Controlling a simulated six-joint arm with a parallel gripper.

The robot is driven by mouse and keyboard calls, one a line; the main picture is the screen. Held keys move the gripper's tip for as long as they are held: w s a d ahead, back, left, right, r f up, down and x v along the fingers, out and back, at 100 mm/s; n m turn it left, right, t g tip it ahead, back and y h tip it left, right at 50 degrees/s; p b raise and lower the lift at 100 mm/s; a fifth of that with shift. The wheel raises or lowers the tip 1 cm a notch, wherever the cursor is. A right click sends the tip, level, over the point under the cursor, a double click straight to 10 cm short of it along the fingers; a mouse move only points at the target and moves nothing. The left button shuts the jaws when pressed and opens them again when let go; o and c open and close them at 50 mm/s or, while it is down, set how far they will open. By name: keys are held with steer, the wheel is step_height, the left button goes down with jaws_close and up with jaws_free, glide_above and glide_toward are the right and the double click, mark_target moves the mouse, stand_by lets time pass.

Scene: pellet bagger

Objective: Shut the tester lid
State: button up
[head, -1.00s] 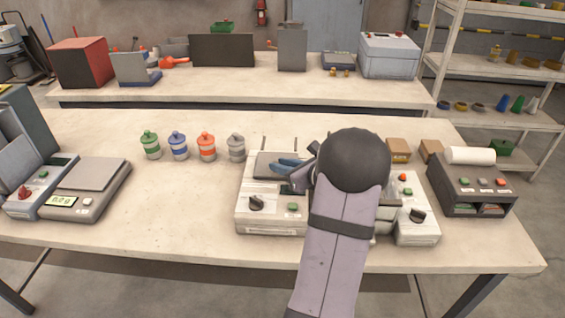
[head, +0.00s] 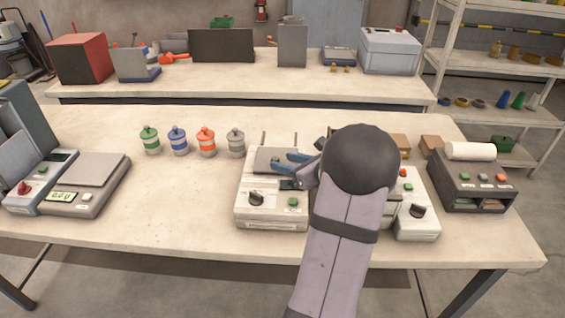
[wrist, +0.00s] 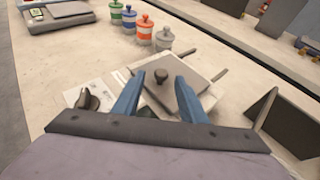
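The tester (head: 272,212) is a pale box on the front table, with a dark dial and a green button on its front. Its lid (head: 266,158) is a grey plate at the back of its top and looks flat or nearly so; its exact tilt is hard to tell. In the wrist view the lid (wrist: 190,62) carries a dark round knob (wrist: 161,75). My gripper (head: 272,162) is over the tester from the right. In the wrist view its blue fingers (wrist: 159,76) are apart, one on each side of the knob, with gaps visible.
A second pale device (head: 416,218) stands right of my arm, and a dark printer-like box (head: 473,184) with a white roll is further right. Several lidded jars (head: 206,142) stand behind and left. A scale (head: 88,185) is at left; the table between is clear.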

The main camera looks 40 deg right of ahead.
steer(key=shift+b+v, duration=0.35)
steer(key=shift+v, duration=2.25)
steer(key=a+n+g, duration=0.1)
steer(key=a+n, duration=0.1)
steer(key=a, duration=0.1)
steer(key=w+a+n+y+p, duration=0.1)
steer(key=a+n, duration=0.1)
steer(key=a, duration=0.1)
steer(key=w+a+n+g+y, duration=0.1)
steer(key=a+n, duration=0.1)
steer(key=shift+a+f+n+g+p, duration=0.15)
steer(key=shift+a+n+g+p, duration=0.15)
steer(key=shift+a+p, duration=0.1)
steer(key=s+a+f+n+g+y+p, duration=0.1)
steer(key=s+a+f+n+g, duration=0.15)
steer(key=a+n, duration=0.35)
steer(key=s+a+f+n+g, duration=0.1)
steer(key=s+a+n+g, duration=0.2)
steer(key=a+n, duration=0.35)
steer(key=s+a+f+n+g+y+p, duration=0.1)
steer(key=s+a+f+n+g, duration=0.2)
steer(key=a, duration=0.6)
steer(key=s+a+n+g+h+p, duration=0.1)
steer(key=s+a+n+g+h, duration=0.2)
steer(key=s+n, duration=0.75)
steer(key=w+f+n+h+b, duration=0.1)
steer(key=w+f+n+b, duration=0.2)
steer(key=f+b, duration=3)
steer(key=shift+f+t, duration=0.35)
steer(key=shift+f, duration=0.05)
